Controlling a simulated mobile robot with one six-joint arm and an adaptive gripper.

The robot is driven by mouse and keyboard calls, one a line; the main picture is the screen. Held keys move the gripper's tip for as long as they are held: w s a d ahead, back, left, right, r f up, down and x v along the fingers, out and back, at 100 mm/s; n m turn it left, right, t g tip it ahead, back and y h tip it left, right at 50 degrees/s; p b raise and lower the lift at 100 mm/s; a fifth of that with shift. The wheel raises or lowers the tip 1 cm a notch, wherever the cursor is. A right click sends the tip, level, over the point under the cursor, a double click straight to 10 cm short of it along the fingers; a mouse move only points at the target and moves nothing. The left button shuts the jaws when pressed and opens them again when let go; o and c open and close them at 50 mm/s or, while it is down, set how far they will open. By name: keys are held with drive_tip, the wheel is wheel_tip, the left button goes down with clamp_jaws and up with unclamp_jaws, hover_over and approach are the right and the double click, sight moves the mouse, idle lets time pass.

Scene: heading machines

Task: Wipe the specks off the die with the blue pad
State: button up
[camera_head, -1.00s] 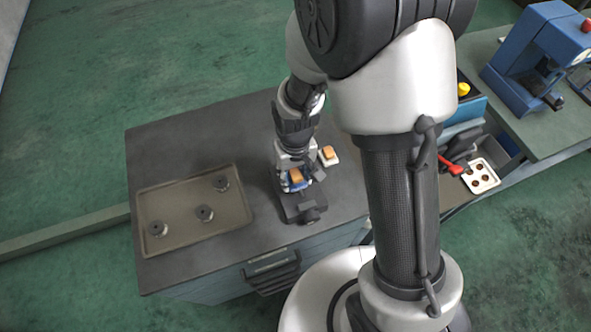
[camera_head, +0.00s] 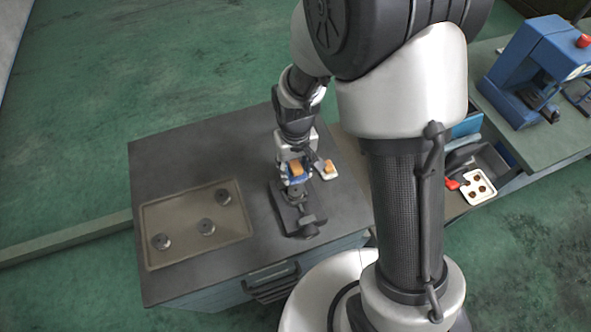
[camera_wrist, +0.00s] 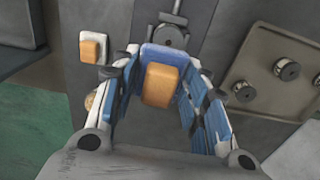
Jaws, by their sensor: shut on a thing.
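My gripper (camera_head: 294,176) is shut on the blue pad (camera_head: 296,180), which has an orange grip block on top. In the wrist view the blue pad (camera_wrist: 162,52) sits between the fingers. A dark round piece that looks like the die (camera_head: 297,197) stands in a small dark vise (camera_head: 308,222) on the grey bench. The pad is just above or behind the die in the head view; I cannot tell whether they touch. The vise also shows at the top of the wrist view (camera_wrist: 170,36). Specks are too small to make out.
A white pad with an orange block (camera_head: 327,170) lies right of the gripper. A tan tray (camera_head: 165,262) with three round metal pieces lies left. A white holed block (camera_head: 478,188), a red-handled item (camera_head: 452,184) and a blue machine (camera_head: 530,75) stand right. Bench between tray and back edge is clear.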

sight(296, 167)
drive_tip(key=shift+r+p, duration=0.95)
drive_tip(key=shift+r, duration=0.65)
drive_tip(key=shift+f+b, duration=0.1)
drive_tip(key=shift+b, duration=0.25)
